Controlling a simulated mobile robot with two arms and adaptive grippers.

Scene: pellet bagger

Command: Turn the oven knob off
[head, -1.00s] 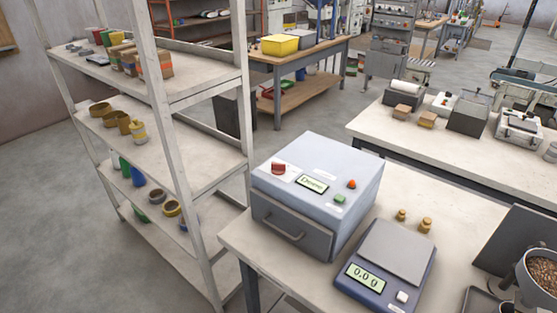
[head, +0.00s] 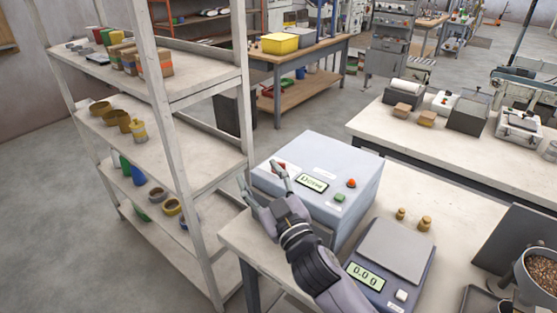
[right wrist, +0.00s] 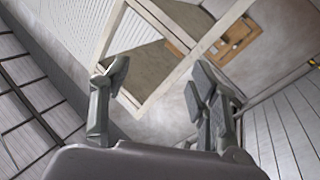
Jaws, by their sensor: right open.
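The oven is a blue-grey box (head: 345,170) on the table in the head view, with a small display on its sloped top. Its red knob (head: 281,164) is at the top left of the panel and is mostly hidden behind a finger of my right gripper. My right gripper (head: 258,174) is open, with one fingertip over the knob and the other out past the oven's left edge. I cannot tell whether it touches the knob. In the right wrist view the open fingers (right wrist: 160,75) are wide apart with nothing between them, and no knob shows. My left gripper is not in view.
A red button (head: 351,183) and a green button (head: 340,197) sit right of the display. A scale (head: 392,250) stands right of the oven, with two small brass weights (head: 413,218) behind it. A white shelf rack (head: 195,170) stands close on the left.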

